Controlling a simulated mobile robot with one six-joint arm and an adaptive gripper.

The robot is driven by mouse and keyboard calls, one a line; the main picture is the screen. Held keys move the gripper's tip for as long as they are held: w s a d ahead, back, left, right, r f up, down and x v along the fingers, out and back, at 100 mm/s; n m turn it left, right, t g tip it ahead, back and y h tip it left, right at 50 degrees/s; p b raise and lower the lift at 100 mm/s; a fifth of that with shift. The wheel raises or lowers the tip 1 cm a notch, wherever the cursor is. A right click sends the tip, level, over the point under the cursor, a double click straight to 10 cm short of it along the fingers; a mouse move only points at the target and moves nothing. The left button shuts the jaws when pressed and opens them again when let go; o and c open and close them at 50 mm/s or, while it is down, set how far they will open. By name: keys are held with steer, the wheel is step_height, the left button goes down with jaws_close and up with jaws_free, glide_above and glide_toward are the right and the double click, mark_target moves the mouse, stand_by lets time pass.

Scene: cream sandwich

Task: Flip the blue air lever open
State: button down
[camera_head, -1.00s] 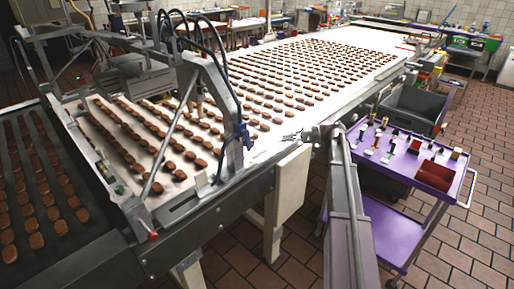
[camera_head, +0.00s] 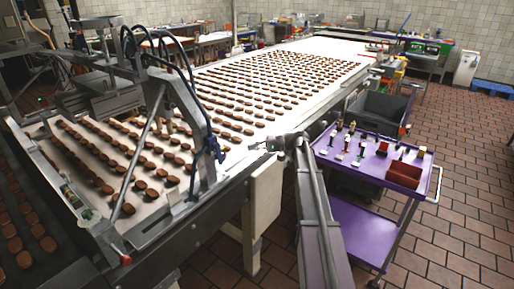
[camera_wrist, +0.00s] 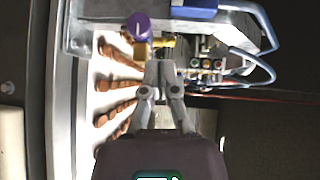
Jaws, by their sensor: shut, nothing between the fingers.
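A small blue fitting (camera_head: 213,149) is on the near upright of the grey machine frame over the conveyor; at this size I cannot make out its lever. My gripper (camera_head: 252,147) is just to its right, apart from it in the picture, above the conveyor's near edge. In the wrist view my gripper (camera_wrist: 158,64) is shut and empty. A purple-blue knob (camera_wrist: 139,26) with a brass-coloured part stands just beyond the fingertips. A blue bar (camera_wrist: 193,5) is at the top edge, partly cut off. I cannot tell which of these is the air lever.
The white conveyor (camera_head: 290,75) carries rows of brown pieces. Blue hoses (camera_wrist: 262,70) loop to the right of the fingers in the wrist view. A purple cart (camera_head: 345,165) with small items and a red bin (camera_head: 405,173) stands right of my arm. Tiled floor is open farther right.

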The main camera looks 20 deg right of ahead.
mark_target(218, 153)
steer(key=s+x, duration=0.2)
steer(key=x, duration=0.7)
steer(key=shift+s+a+f+b, duration=0.2)
steer(key=shift+s+a+b, duration=0.2)
steer(key=shift+a+b, duration=0.1)
steer(key=shift+s+a+f, duration=0.25)
steer(key=shift+s+a, duration=0.2)
steer(key=shift+a, duration=0.15)
